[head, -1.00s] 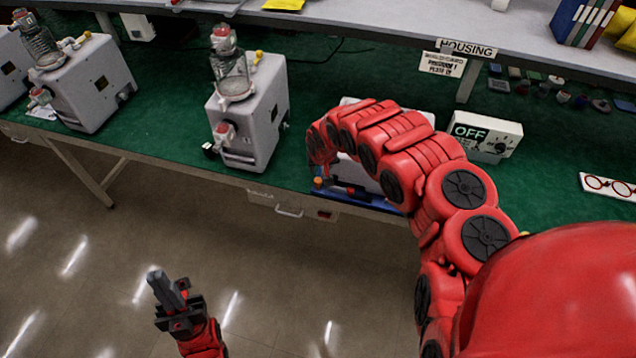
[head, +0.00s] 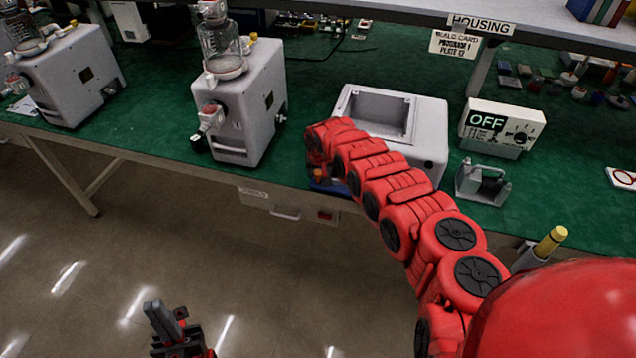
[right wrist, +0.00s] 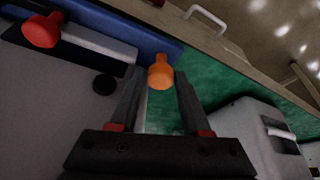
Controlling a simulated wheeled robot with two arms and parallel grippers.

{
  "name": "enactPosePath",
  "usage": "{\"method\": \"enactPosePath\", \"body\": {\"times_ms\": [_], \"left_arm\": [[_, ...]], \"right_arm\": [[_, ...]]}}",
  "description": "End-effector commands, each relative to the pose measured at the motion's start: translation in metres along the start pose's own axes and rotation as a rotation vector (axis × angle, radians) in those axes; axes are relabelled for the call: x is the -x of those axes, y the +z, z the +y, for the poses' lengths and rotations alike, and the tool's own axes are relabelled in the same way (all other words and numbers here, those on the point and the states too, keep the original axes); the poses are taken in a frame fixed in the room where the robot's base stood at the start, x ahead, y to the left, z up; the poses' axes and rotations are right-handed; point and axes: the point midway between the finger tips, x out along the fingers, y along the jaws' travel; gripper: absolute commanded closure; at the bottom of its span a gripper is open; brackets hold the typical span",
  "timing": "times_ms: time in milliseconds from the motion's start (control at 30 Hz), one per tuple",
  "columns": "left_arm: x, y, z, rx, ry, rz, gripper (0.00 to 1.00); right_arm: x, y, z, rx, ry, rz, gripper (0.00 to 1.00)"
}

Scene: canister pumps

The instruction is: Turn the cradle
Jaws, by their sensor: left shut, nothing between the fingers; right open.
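The cradle is a blue base (head: 332,188) at the bench's front edge, mostly hidden by my right arm in the head view. A grey open-topped housing (head: 425,135) stands there. In the right wrist view the blue cradle (right wrist: 125,30) carries an orange knob (right wrist: 160,74) and a red knob (right wrist: 42,30). My right gripper (right wrist: 156,88) is open, its fingertips on either side of the orange knob in the picture; I cannot tell whether they touch it. The orange knob also shows in the head view (head: 318,175). My left gripper (head: 160,318) is shut and empty over the floor.
Grey pumps with clear canisters stand at the left (head: 62,75) and centre (head: 240,110). A box marked OFF (head: 500,128) and a small metal bracket (head: 483,183) stand to the right of the housing. A shelf (head: 420,12) runs along the back.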

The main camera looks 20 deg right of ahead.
Motion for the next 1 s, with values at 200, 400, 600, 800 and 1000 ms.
{"method": "enactPosePath", "body": {"times_ms": [200, 400, 600, 800, 1000], "left_arm": [[0.0169, 0.0028, 0.0008, 0.000, 0.000, 0.000, 1.00], [0.0165, 0.0028, 0.0008, 0.000, 0.000, 0.000, 1.00], [0.0164, 0.0028, 0.0008, 0.000, 0.000, 0.000, 1.00], [0.0164, 0.0027, 0.0008, 0.000, 0.000, 0.000, 1.00], [0.0165, 0.0028, 0.0008, 0.000, 0.000, 0.000, 1.00]], "right_arm": [[-0.0097, 0.0006, -0.0004, 0.001, 0.000, 0.000, 0.53], [-0.0086, 0.0000, -0.0005, 0.001, 0.000, -0.001, 0.53], [-0.0087, 0.0001, -0.0005, 0.001, 0.000, -0.001, 0.69], [-0.0088, 0.0001, -0.0004, 0.001, 0.000, -0.001, 1.00], [-0.0088, 0.0001, -0.0005, 0.001, 0.000, -0.001, 1.00]]}}
